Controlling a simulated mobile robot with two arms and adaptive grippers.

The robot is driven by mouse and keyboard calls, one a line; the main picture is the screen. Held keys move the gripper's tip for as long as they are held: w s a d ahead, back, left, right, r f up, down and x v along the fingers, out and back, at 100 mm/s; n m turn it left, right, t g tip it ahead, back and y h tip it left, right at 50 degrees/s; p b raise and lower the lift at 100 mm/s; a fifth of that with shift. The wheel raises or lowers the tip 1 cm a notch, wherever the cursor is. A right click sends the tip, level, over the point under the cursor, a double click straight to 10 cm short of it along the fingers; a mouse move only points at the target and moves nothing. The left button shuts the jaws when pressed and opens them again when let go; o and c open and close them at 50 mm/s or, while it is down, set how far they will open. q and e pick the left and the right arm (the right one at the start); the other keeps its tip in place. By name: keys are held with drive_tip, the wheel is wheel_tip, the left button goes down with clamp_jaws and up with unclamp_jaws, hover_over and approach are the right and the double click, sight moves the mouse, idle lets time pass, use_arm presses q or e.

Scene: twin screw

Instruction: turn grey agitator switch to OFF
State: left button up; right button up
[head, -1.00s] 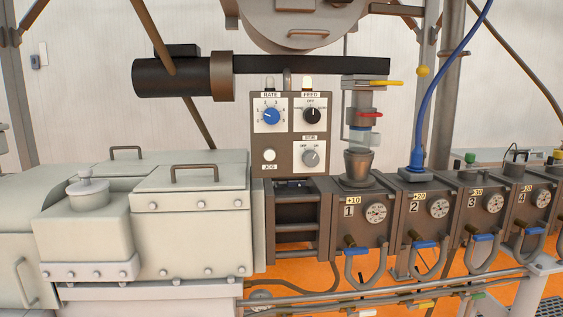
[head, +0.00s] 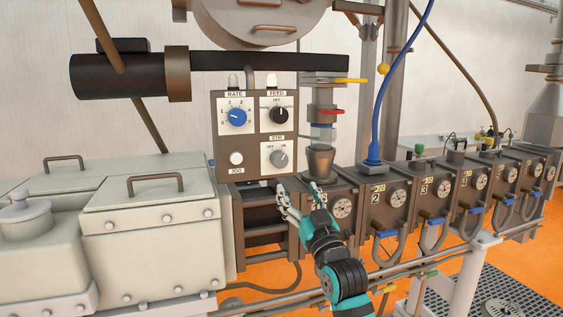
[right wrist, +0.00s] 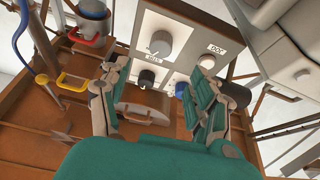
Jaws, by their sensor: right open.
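The grey agitator switch (head: 278,158) is a round knob on a white plate labelled STIR, with OFF and ON marks above it. It is at the lower right of the dark control panel (head: 250,181). Its pointer is too small to read surely. My right gripper (head: 301,191) is below and slightly right of the knob, open and empty, apart from it. In the right wrist view the panel appears turned over, and the grey knob (right wrist: 160,43) shows beyond and between the open fingers (right wrist: 150,92). My left gripper is not in view.
The panel also has a blue RATE knob (head: 236,117), a black FEED knob (head: 278,114) and a white JOG button (head: 236,158). A feed funnel (head: 320,160) with a red-handled valve (head: 328,112) stands close to its right. Numbered barrel blocks (head: 390,198) run rightward.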

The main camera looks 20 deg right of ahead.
sight(281, 162)
drive_tip(key=p+x, duration=0.2)
drive_tip(key=x, duration=0.9)
drive_tip(key=shift+w+f, duration=0.1)
drive_tip(key=c, duration=1.2)
